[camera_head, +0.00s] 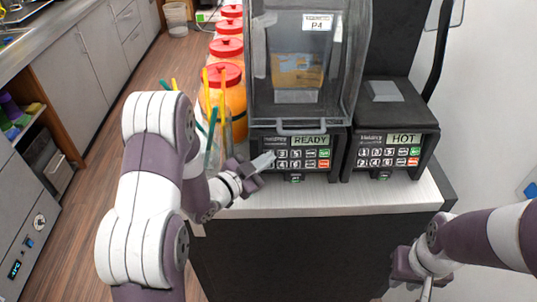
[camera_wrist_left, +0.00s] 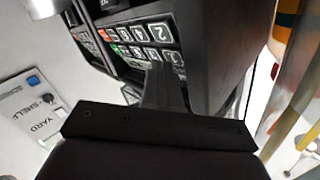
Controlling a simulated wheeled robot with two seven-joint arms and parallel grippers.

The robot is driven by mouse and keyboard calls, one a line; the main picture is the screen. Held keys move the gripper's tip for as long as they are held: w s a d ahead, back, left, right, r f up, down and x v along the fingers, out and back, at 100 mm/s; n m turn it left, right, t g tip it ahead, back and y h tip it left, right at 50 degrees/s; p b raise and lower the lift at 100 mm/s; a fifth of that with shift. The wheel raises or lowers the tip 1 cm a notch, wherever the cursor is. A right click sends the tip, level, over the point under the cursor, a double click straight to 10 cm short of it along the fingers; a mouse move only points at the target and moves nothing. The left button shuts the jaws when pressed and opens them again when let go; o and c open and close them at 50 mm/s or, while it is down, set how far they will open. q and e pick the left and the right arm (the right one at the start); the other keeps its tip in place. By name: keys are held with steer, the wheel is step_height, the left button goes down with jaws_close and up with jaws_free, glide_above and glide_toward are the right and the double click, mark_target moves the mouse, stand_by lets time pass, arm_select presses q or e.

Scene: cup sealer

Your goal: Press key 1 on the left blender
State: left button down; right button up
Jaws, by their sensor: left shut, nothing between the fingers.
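The left blender (camera_head: 286,139) has a dark base with a numbered keypad, a green and a red key, and a display reading "READY". Its keypad also shows, turned around, in the left wrist view (camera_wrist_left: 150,40). My left gripper (camera_head: 264,161) is shut and empty, with its tip at the left part of the keypad. In the left wrist view the fingertips (camera_wrist_left: 162,75) stand close to the keys and hide part of them. I cannot tell whether they touch, or make out key 1 clearly. My right gripper (camera_head: 418,277) is low at the right, away from the blenders; its finger opening is unclear.
The right blender (camera_head: 400,148), reading "HOT", stands close beside the left one. A clear enclosure (camera_head: 305,60) with a jug (camera_head: 297,72) rises above the left base. Red-lidded jars (camera_head: 232,88) and a container of coloured straws (camera_head: 214,140) stand left. The white counter front (camera_head: 330,200) is clear.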

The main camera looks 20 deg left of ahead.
arm_select(q)
steer(key=shift+w+a+f, duration=0.1)
steer(key=shift+w, duration=0.2)
stand_by(0.6)
stand_by(0.3)
steer(key=shift+s+d+r, duration=0.15)
steer(key=shift+s, duration=0.2)
steer(key=shift+s+d+r, duration=0.1)
steer(key=shift+s, duration=0.25)
steer(key=s, duration=0.1)
steer(key=s+d+r, duration=0.1)
steer(key=s, duration=0.2)
steer(key=shift+s+d+r, duration=0.15)
steer(key=shift+s+r, duration=0.1)
steer(key=shift+s, duration=0.05)
stand_by(0.4)
